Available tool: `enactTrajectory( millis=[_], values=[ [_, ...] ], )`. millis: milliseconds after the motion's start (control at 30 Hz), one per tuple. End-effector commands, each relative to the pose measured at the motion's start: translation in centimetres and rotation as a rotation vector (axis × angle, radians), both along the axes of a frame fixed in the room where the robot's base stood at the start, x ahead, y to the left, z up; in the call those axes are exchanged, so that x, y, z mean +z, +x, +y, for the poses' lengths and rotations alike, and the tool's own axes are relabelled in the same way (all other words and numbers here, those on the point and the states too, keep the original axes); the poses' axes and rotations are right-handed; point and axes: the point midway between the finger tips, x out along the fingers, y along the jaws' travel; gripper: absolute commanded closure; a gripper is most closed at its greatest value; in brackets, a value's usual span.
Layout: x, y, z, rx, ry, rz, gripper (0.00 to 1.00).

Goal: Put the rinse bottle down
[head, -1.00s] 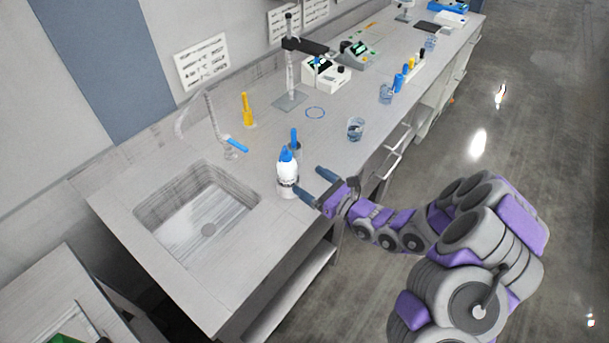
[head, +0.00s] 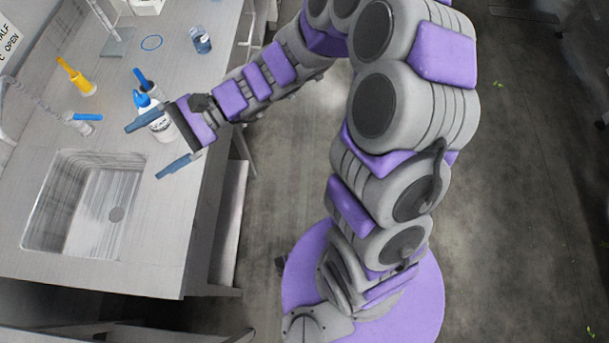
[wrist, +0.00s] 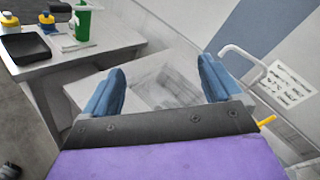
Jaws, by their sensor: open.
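In the wrist view the two fingers (wrist: 160,88) are spread apart over the sink, and the bottle does not show.
The sink (head: 62,215) lies left of my gripper. A yellow-handled item (head: 78,82), a blue-topped item (head: 146,80) and a glass beaker (head: 200,40) stand behind. A faucet (wrist: 243,60) rises beside the sink. A side table holds a green cup (wrist: 82,22) and black tray (wrist: 30,47).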

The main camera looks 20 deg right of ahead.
Motion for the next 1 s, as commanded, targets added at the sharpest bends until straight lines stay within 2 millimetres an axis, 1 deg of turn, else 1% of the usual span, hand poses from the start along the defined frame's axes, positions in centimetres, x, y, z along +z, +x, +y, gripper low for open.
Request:
enactTrajectory(
  millis=[33,100,167,200,267,300,367,400,467,500,567,633,700,800,900,1000],
  values=[
    [0.6,-1.9,-0.6,0.058,-0.039,-0.065,0.08],
    [0.8,-4.5,-1.7,0.137,-0.096,-0.141,0.08],
    [0.7,-6.4,-2.8,0.201,-0.153,-0.203,0.08],
    [0.6,-7.7,-3.7,0.242,-0.191,-0.247,0.08],
    [0.3,-9.3,-5.1,0.301,-0.256,-0.305,0.08],
    [0.1,-10.3,-6.2,0.337,-0.301,-0.345,0.08],
    [-0.4,-11.6,-7.9,0.389,-0.372,-0.399,0.08],
    [-0.7,-12.4,-9.2,0.422,-0.423,-0.436,0.08],
    [-1.1,-13.4,-11.2,0.469,-0.5,-0.487,0.08],
    [-1.4,-14.0,-12.6,0.497,-0.555,-0.518,0.08],
    [-1.7,-14.9,-14.9,0.538,-0.64,-0.561,0.08],
    [-2.0,-15.7,-17.7,0.58,-0.743,-0.604,0.08],
    [-2.1,-16.4,-20.4,0.616,-0.844,-0.64,0.08],
    [-1.9,-17.1,-24.1,0.655,-0.978,-0.677,0.08],
    [-1.5,-17.7,-26.8,0.678,-1.081,-0.698,0.08],
    [-1.2,-18.1,-28.6,0.693,-1.145,-0.704,0.08]
  ],
)
